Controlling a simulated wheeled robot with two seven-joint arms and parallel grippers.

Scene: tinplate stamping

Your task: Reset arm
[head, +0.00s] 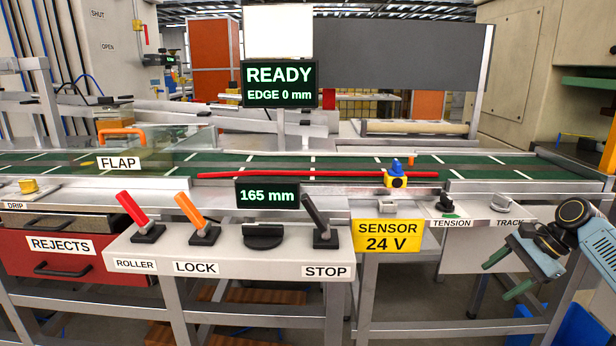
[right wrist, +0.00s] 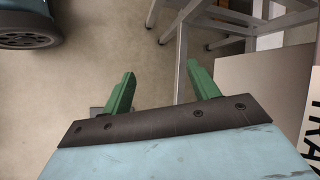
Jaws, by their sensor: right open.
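My right gripper (head: 507,273) is at the right of the head view, in front of the bench and below the TRACK label. Its two green fingers stand apart with nothing between them. In the right wrist view the open fingers (right wrist: 160,92) hang over bare floor, touching nothing. My left gripper is not in the head view.
A control panel (head: 232,252) carries red ROLLER (head: 132,208), orange LOCK (head: 190,211) and black STOP (head: 315,213) levers. Behind it runs a green conveyor (head: 352,159) with a red bar (head: 300,174). The READY display (head: 280,84) reads EDGE 0 mm. A blue bin (head: 588,330) stands lower right.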

